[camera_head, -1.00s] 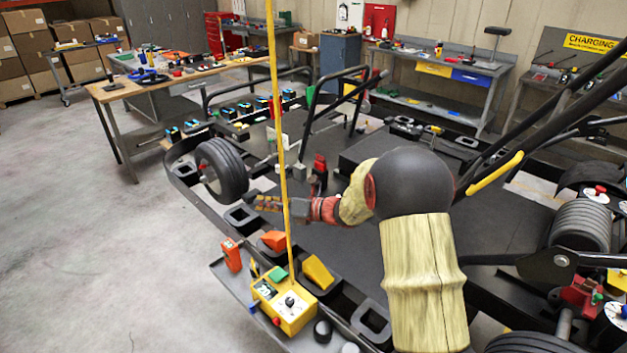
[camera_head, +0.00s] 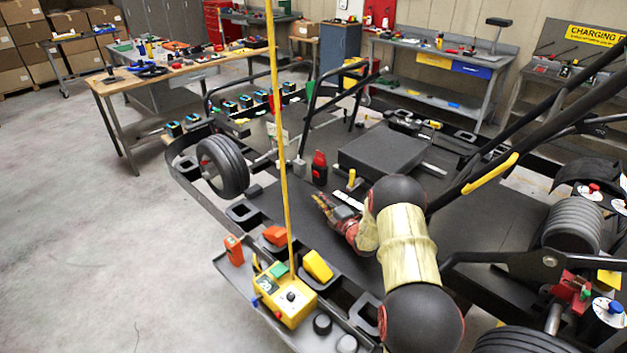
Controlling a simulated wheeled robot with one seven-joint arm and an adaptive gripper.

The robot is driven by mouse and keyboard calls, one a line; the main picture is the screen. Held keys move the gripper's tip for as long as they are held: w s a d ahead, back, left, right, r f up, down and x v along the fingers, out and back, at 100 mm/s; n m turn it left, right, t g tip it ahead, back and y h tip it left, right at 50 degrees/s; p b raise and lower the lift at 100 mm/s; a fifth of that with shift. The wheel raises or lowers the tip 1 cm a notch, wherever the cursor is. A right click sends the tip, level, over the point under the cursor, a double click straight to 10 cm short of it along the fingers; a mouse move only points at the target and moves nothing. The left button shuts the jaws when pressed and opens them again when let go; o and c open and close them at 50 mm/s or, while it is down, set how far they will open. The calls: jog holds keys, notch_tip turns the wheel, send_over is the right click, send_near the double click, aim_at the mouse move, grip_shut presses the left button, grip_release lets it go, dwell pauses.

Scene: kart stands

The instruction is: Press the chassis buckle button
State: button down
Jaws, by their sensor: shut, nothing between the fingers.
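A black upright block with a red top (camera_head: 319,168), which looks like the buckle, stands on the dark chassis deck near the picture's middle. Its red part faces up; I cannot make out a separate button or whether it is pressed. My gripper (camera_head: 321,203) is just below the block in the picture, with its fingers pointing up and left. The fingers look shut and empty. The gripper seems apart from the block, though depth is hard to judge. My wrist and arm hide part of the deck to the lower right.
A thin yellow pole (camera_head: 281,140) rises from a yellow control box (camera_head: 286,299) left of my gripper. A small yellow-topped post (camera_head: 351,179) and a raised black box (camera_head: 381,152) stand behind. A wheel (camera_head: 223,166) is at left. Black frame tubes cross the right side.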

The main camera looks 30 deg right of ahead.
aim_at(316, 174)
jog(key=w, duration=0.3)
jog(key=w+b, duration=0.1)
jog(key=w, duration=0.2)
jog(key=w+a+b, duration=0.1)
jog(key=w, duration=0.2)
jog(key=shift+w+f, duration=0.1)
jog(key=w+d, duration=0.1)
jog(key=d+b, duration=0.1)
jog(key=shift+w+d, duration=0.35)
jog(key=shift+d, duration=0.05)
jog(key=shift+w+d, duration=0.25)
jog(key=shift+d, duration=0.2)
